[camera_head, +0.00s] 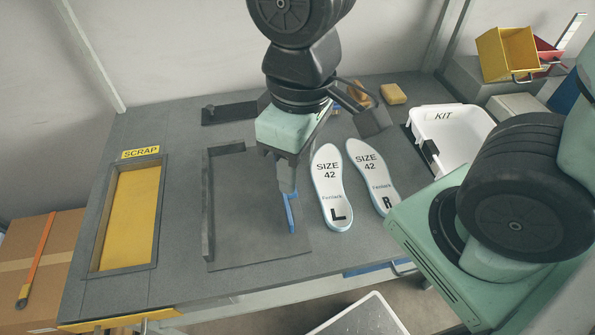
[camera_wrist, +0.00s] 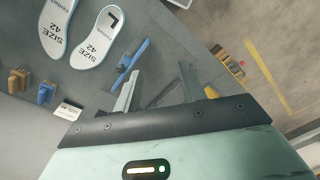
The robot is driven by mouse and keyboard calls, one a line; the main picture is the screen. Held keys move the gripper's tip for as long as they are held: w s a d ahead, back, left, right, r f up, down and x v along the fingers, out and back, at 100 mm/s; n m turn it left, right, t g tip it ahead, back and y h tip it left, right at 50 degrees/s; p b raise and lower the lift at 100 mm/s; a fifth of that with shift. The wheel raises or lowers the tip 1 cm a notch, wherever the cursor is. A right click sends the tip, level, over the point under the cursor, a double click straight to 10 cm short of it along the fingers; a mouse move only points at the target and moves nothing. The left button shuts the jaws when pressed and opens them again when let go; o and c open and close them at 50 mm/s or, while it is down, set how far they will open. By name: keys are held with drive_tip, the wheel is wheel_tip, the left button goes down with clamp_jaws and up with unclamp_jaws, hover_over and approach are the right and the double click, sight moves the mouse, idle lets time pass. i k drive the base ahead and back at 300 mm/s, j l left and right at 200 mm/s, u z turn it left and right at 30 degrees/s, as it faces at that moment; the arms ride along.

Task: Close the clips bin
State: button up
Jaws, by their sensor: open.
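No bin in view has a readable clips label. At the back right of the head view, a yellow bin (camera_head: 507,52) shows its open inside, and a red bin (camera_head: 545,55) is partly hidden behind it. I cannot tell which one holds clips. My gripper (camera_head: 286,184) is over the table, far to the left of both bins. In the wrist view my gripper (camera_wrist: 157,82) has its fingers spread with nothing between them. A blue-handled tool (camera_head: 291,213) lies just beside the fingers; it also shows in the wrist view (camera_wrist: 131,61).
A left insole (camera_head: 331,185) and a right insole (camera_head: 373,172) lie right of my gripper. A white KIT tray (camera_head: 455,140) stands further right. A yellow scrap opening (camera_head: 130,215) is at left. A yellow block (camera_head: 393,94) lies behind.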

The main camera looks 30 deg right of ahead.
sight(510, 59)
drive_tip(key=k+l+z, duration=0.65)
drive_tip(key=i+j+z, duration=0.1)
drive_tip(key=z, duration=0.85)
drive_tip(key=i+l+u, duration=0.15)
drive_tip(key=i, duration=0.25)
drive_tip(key=i+l+u, duration=0.1)
drive_tip(key=i+l, duration=0.25)
